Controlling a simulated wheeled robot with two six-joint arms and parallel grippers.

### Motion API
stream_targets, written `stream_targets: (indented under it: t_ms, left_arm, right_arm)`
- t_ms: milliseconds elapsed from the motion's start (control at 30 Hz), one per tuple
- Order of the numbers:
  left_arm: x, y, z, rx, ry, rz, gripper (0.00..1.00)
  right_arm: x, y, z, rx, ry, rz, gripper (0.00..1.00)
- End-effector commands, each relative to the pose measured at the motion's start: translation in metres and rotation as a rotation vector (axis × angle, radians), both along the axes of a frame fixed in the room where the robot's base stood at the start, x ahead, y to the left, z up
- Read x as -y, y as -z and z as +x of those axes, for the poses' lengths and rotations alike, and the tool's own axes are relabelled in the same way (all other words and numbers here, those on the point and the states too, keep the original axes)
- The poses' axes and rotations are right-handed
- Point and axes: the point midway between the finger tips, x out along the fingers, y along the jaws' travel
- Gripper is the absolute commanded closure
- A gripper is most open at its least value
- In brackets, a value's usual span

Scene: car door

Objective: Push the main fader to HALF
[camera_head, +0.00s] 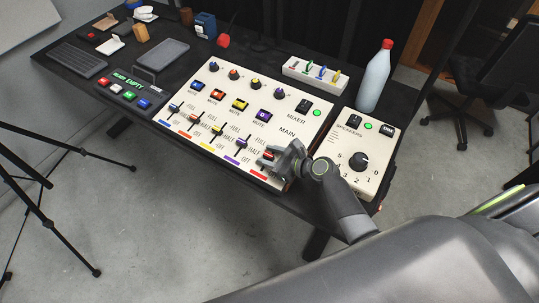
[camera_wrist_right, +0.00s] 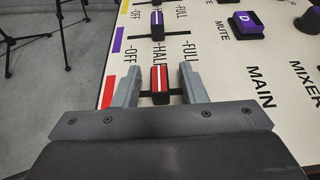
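The mixer panel (camera_head: 225,113) lies on the table. Its main fader (camera_wrist_right: 160,84) has a red cap with a white stripe, and shows in the right wrist view level with the HALF label (camera_wrist_right: 158,52), between OFF and FULL. In the head view the cap is partly covered by my right gripper (camera_head: 272,157). In the right wrist view my right gripper (camera_wrist_right: 160,88) is open, with one finger on the OFF side of the cap and one on the FULL side. Gaps show between both fingers and the cap. My left gripper is not in view.
A speaker box (camera_head: 345,165) with a knob stands right of the mixer. A bottle (camera_head: 374,78) and a white switch strip (camera_head: 315,76) are behind. A purple fader (camera_wrist_right: 156,25) is beside the main one. A button box (camera_head: 127,92) and keyboard (camera_head: 78,59) lie left.

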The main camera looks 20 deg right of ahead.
Motion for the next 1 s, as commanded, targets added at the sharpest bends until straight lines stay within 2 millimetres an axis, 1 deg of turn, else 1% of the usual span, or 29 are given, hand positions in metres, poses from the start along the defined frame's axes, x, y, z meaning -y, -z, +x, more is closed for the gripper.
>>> stream_targets:
  t_ms: [167,267,467,800,900,1000]
  left_arm:
    - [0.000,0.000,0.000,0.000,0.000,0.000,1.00]
    - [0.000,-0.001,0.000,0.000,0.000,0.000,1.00]
    - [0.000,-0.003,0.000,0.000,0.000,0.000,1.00]
    - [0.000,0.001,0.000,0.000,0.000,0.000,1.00]
    - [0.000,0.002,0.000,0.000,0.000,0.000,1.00]
    - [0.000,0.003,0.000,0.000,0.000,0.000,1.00]
  right_arm:
    - [0.002,-0.001,-0.003,0.000,0.000,0.000,0.62]
    - [0.008,-0.005,-0.011,0.000,0.001,-0.001,0.62]
    - [0.029,-0.019,-0.040,0.000,0.000,-0.004,0.62]
    - [0.071,-0.048,-0.102,-0.002,-0.001,-0.006,0.62]
    - [0.080,-0.056,-0.115,-0.002,-0.001,-0.004,0.62]
    - [0.086,-0.060,-0.124,-0.001,0.000,-0.003,0.62]
